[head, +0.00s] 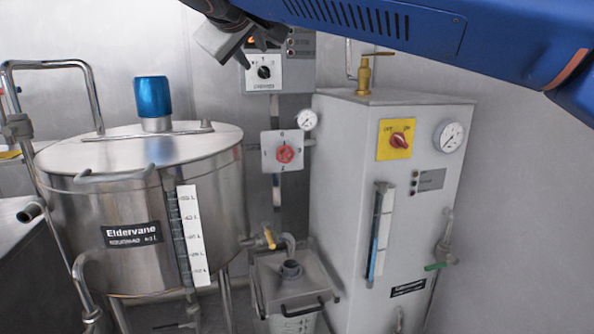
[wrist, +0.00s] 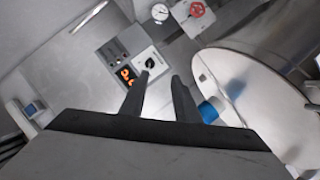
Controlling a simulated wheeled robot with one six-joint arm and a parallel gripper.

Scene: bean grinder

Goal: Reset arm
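My gripper (wrist: 159,76) shows in the wrist view as two dark fingers with a clear gap between them and nothing held. In the head view my gripper (head: 226,42) hangs at the top, left of centre, at the end of my blue arm. It appears in front of the upper left of a grey control box (head: 293,73) with a black knob and partly covers its display. The same control box (wrist: 143,58) lies beyond the fingertips in the wrist view, with its lit orange display. I cannot tell the exact distance to it.
A steel tank (head: 90,210) with a blue cap (head: 153,97) stands at left. A grey cabinet (head: 340,150) with a red knob on a yellow plate (head: 396,139) stands at right. A red valve (head: 285,154) and a lidded container (head: 272,282) lie between them. The right wall is bare.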

